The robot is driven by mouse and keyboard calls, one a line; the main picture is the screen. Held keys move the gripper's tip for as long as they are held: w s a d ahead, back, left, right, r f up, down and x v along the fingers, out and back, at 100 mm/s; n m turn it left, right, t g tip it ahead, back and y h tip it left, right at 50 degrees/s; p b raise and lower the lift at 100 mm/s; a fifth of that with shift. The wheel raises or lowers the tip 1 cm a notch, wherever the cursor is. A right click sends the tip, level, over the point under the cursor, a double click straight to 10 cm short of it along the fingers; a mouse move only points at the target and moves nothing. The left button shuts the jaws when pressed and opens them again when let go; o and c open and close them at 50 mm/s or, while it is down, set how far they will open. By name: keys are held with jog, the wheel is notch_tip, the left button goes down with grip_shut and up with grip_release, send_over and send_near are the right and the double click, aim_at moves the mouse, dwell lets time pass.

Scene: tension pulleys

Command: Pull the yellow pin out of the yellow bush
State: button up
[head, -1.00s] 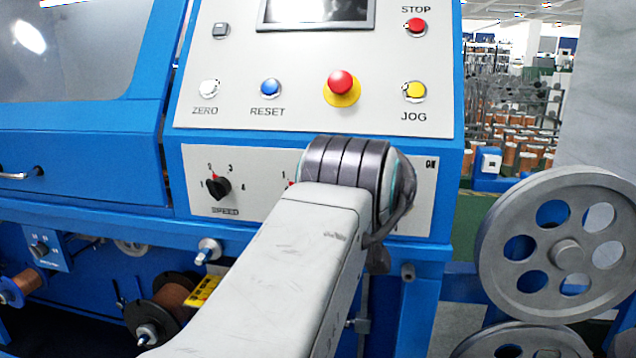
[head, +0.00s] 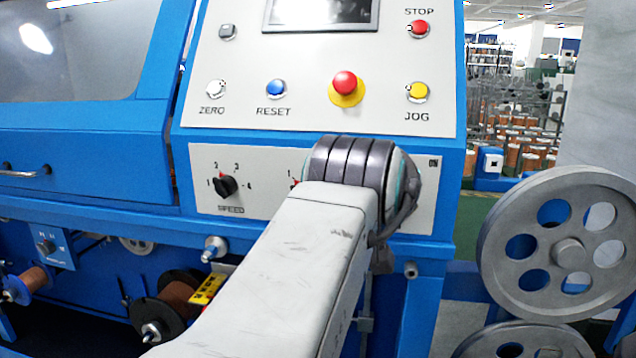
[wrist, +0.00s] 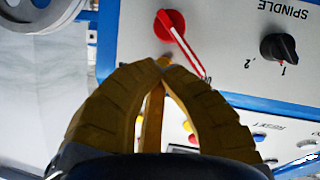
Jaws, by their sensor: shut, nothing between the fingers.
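I cannot make out the yellow pin or the yellow bush in either view. In the head view my own arm covers part of the lower panel and hides my gripper.
The control panel (head: 237,60) carries a red emergency button (head: 344,82), a yellow JOG button (head: 418,91) and a black knob (head: 226,186). A grey pulley wheel (head: 505,215) stands at right.

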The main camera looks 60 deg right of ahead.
jog(key=o, duration=0.5)
jog(key=shift+a, duration=0.1)
jog(key=v, duration=1.1)
jog(key=shift+a+r, duration=0.3)
jog(key=shift+a, duration=0.05)
